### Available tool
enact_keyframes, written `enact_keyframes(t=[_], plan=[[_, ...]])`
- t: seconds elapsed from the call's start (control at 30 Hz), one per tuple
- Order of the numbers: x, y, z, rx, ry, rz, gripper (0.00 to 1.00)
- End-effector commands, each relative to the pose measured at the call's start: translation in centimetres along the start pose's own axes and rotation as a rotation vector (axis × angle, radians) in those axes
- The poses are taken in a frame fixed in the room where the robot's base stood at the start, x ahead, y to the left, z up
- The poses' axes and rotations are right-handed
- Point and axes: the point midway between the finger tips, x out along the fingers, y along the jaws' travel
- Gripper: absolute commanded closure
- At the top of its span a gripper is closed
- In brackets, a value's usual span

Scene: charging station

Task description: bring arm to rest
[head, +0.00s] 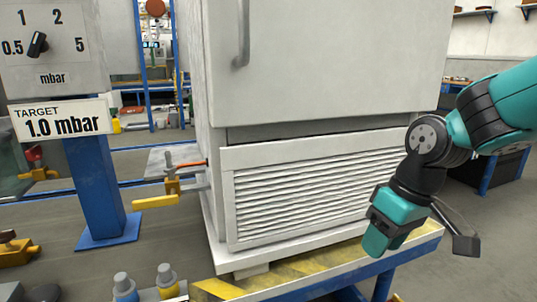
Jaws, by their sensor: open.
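My arm (497,110) reaches in from the right edge, teal with dark joints, and bends down at the wrist. My gripper (393,222) hangs at the arm's end, in front of the right part of the white cabinet's louvred panel. It points downward and is open, with nothing seen in it. Its fingertips are hard to make out at this angle. A small dark block (466,245) on a thin bracket shows to the right of the gripper.
The white cabinet (320,65) stands on a blue bench with a yellow-striped edge (218,289). A yellow-handled valve (172,190) sticks out on its left. A dial panel (50,45) and a "1.0 mbar" sign (61,121) stand further left. Capped bottles (167,280) stand at the bottom.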

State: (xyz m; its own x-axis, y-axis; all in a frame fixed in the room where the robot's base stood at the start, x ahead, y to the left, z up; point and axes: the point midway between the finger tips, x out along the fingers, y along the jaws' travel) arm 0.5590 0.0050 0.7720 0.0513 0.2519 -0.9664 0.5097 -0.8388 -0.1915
Motion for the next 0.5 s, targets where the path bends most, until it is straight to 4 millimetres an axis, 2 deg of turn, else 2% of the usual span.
enact_keyframes(t=[0.03,0.1,0.2,0.4,0.43,0.5], plan=[[-0.8,-2.4,1.6,-0.019,0.009,-0.017,0.6],[-1.4,-5.0,3.7,-0.033,0.013,-0.04,0.6],[-2.0,-7.9,6.5,-0.052,0.016,-0.071,0.6],[-2.5,-12.5,11.9,-0.086,0.018,-0.124,0.6],[-4.2,-12.6,11.2,-0.08,0.018,-0.121,0.6],[-5.8,-12.8,10.8,-0.079,0.016,-0.121,0.6]])
